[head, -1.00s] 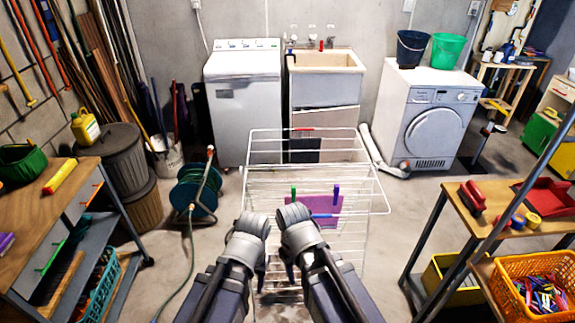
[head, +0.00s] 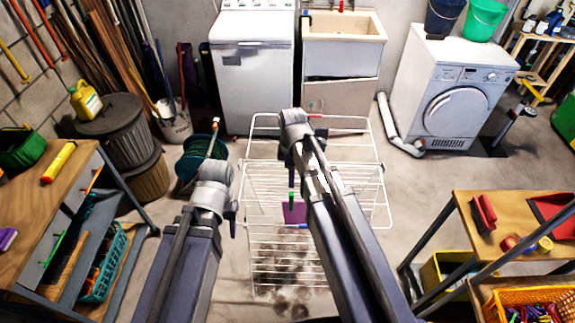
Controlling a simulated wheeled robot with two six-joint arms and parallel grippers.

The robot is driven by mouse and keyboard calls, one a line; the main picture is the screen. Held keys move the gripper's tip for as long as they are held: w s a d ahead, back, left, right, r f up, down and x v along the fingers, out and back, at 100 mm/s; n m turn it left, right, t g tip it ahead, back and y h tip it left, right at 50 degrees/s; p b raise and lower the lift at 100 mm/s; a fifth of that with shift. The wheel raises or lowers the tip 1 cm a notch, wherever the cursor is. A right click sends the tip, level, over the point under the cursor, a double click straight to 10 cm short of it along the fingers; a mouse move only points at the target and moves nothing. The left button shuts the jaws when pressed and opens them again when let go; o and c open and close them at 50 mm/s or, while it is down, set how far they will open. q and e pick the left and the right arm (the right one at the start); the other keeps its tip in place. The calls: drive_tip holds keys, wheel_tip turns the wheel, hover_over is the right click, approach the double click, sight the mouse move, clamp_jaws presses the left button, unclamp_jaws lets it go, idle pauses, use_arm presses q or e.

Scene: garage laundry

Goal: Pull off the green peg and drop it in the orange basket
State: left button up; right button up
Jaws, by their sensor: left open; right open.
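The green peg (head: 291,198) stands upright on the white wire drying rack (head: 262,240) in the middle of the head view. It sits at the left edge of a purple cloth (head: 296,214) hanging on the rack. My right arm hides the cloth's right part. My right gripper (head: 289,163) is open, mostly hidden by its own wrist, and appears just above the green peg in the picture. My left gripper (head: 233,222) is open, left of the cloth and apart from it. The orange basket (head: 497,303) is at the lower right, with several coloured pegs inside, partly cut off by the frame.
A wooden-topped bench (head: 55,205) with a teal basket (head: 104,275) is on the left. A shelf unit (head: 500,203) with a slanting metal bar stands on the right. A hose reel (head: 195,165) is left of the rack. Floor is free between rack and right shelf.

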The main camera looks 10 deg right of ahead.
sight(291, 194)
drive_tip(key=shift+s+f, duration=0.1)
drive_tip(key=shift+f+b, duration=0.9)
drive_tip(key=shift+b, duration=0.05)
wheel_tip(291, 194, down, 9)
drive_tip(key=b, duration=0.9)
drive_tip(key=shift+c, duration=0.2)
clamp_jaws()
drive_tip(key=shift+r, duration=0.15)
drive_tip(key=shift+r+p, duration=2.85)
drive_tip(key=shift+p, duration=0.15)
